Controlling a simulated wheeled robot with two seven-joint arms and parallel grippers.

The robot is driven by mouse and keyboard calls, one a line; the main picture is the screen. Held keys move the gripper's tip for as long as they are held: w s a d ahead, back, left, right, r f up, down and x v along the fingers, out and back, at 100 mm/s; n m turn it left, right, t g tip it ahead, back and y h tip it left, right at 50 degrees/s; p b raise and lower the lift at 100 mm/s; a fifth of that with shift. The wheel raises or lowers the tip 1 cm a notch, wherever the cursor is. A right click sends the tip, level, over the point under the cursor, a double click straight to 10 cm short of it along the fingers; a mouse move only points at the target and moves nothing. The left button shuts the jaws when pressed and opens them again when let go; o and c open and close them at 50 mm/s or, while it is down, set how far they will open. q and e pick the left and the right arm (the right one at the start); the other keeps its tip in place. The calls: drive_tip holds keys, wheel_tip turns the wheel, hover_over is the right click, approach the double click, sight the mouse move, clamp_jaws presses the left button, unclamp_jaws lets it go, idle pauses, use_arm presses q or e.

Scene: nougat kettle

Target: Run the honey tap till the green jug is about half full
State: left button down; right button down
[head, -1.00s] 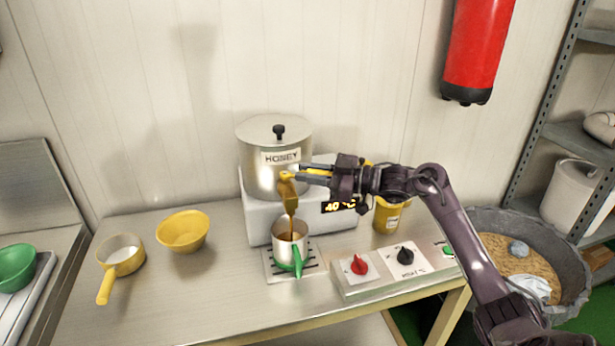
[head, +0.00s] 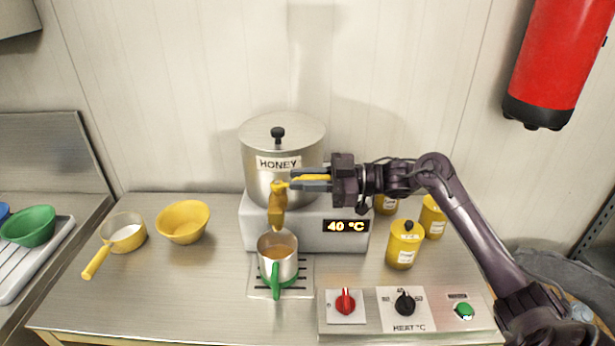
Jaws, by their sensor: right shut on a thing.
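The honey tank (head: 255,140) is a steel pot labelled HONEY, with a yellow tap (head: 277,210) on its front. My right gripper (head: 290,185) is shut on the tap's yellow handle. The green jug (head: 275,270), steel with a green handle and base band, stands upright below the tap on a slotted drip tray (head: 302,287). Amber honey (head: 279,249) shows inside the jug, below the rim; its exact depth is hard to judge. No separate brown stream shows between tap and jug. My left gripper is out of view.
A display (head: 347,226) reads 40 °C. In front is a panel with a red knob (head: 345,302), a black heat knob (head: 405,303) and a green button (head: 463,311). Yellow jars (head: 405,246) stand at right.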

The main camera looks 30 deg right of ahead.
drive_tip(key=shift+r, duration=0.1)
drive_tip(key=c, duration=1.3)
unclamp_jaws()
drive_tip(key=b+v, duration=0.3)
drive_tip(key=v, duration=0.4)
drive_tip(key=shift+d, duration=0.35)
drive_tip(key=shift+s, duration=0.2)
